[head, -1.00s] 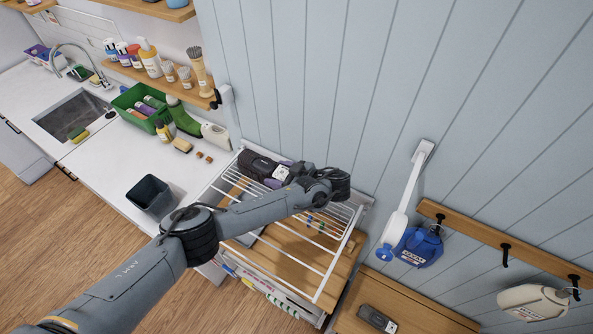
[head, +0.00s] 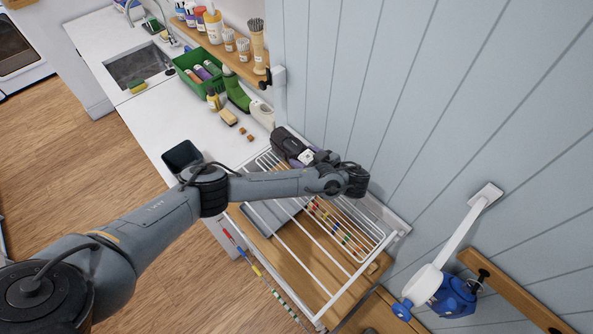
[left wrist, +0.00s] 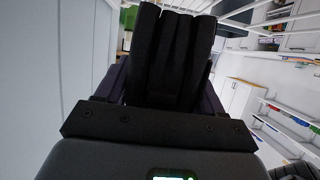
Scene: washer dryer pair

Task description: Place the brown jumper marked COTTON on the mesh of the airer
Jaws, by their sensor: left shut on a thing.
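My left gripper (head: 288,143) is over the back left end of the airer (head: 289,243), a white wire rack beside the wall. My right gripper is not in view.
A dark bin (head: 182,157) stands left of the airer. The white counter (head: 180,120) holds a green crate (head: 186,66) and bottles.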

